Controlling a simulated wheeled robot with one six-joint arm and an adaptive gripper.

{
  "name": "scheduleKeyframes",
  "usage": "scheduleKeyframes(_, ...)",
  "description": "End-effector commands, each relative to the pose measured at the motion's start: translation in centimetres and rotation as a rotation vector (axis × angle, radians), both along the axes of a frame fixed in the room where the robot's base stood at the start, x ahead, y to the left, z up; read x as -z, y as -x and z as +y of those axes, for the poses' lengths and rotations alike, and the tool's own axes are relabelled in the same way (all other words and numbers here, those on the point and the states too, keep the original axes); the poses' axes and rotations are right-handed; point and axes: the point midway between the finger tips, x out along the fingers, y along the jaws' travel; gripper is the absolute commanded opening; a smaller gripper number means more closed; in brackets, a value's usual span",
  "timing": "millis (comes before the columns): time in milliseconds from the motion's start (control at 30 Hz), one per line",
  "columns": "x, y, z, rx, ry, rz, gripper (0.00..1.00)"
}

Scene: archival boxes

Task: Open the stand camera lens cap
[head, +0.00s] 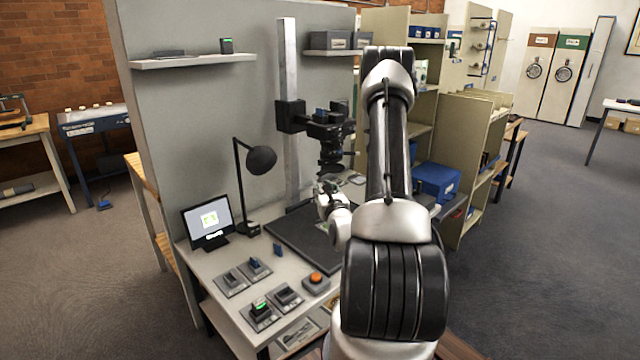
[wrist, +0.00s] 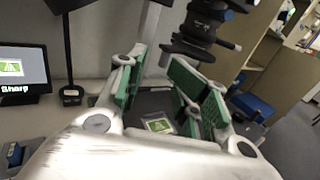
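The stand camera (head: 328,130) is dark and hangs from a carriage on a tall grey column (head: 288,110), its lens pointing down. In the wrist view the camera (wrist: 205,22) is at the top, with the dark lens end (wrist: 190,49) just beyond and above my right finger. I cannot make out a separate lens cap. My gripper (wrist: 157,68) is open, its green-padded fingers apart with nothing between them. In the head view my gripper (head: 328,194) is below the lens, above the black baseboard (head: 290,236), and partly hidden by my arm.
A small card with a green picture (wrist: 159,125) lies on the baseboard. A desk lamp (head: 260,160) and a monitor (head: 208,220) stand left. Several small devices and an orange button (head: 316,279) lie in front. A blue box (head: 437,181) is on the right.

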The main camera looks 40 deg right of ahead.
Motion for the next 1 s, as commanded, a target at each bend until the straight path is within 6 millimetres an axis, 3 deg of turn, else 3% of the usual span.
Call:
scheduleKeyframes(200,0.0,2.7,1.1,0.001,0.0,0.0,0.35)
scheduleKeyframes(533,-0.1,3.0,1.3,0.0,0.002,-0.001,0.35)
scheduleKeyframes(600,-0.1,3.1,1.1,0.004,0.002,-0.001,0.23)
scheduleKeyframes(733,-0.1,4.5,-1.2,0.056,0.002,-0.002,0.0)
scheduleKeyframes(900,-1.3,7.0,-7.1,0.085,-0.008,-0.076,0.0)
scheduleKeyframes(1000,-1.7,7.8,-8.3,-0.015,-0.201,-0.184,0.0)
